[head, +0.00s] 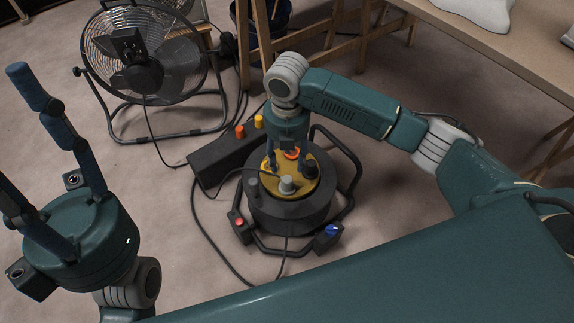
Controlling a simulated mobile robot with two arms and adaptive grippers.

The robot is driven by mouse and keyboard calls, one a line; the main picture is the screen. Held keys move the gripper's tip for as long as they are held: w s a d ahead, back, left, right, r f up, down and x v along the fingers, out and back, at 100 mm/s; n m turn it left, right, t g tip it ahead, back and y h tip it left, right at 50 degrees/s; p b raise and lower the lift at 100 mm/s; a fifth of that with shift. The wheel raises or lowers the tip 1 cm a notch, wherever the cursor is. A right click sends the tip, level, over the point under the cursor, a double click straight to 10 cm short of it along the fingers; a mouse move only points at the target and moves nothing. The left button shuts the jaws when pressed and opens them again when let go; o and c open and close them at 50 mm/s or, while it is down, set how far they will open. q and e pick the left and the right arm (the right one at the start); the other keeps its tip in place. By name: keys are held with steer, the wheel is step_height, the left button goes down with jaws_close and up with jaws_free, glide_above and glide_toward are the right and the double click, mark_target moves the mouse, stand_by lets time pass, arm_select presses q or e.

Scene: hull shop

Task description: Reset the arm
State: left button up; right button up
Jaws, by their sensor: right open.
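My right gripper (289,163) points down over a round dark unit with a yellow top (262,190). Its fingers are apart, one on either side of an orange ring (291,153) on that top; I cannot tell whether they touch anything. A grey knob (287,185) stands on the top, in front of the gripper. A dark knob (310,168) is close to the right finger. My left gripper (14,130) is raised at the left edge, its blue fingers spread and nothing between them.
A black tube frame (350,160) surrounds the unit, with a red button (239,222) and a blue knob (333,230) low on it. A dark box (215,160) with orange and yellow knobs adjoins it. A fan (140,60) stands behind left. Cables cross the floor. A workbench (500,50) is at right.

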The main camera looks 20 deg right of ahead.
steer(key=shift+r, duration=0.3)
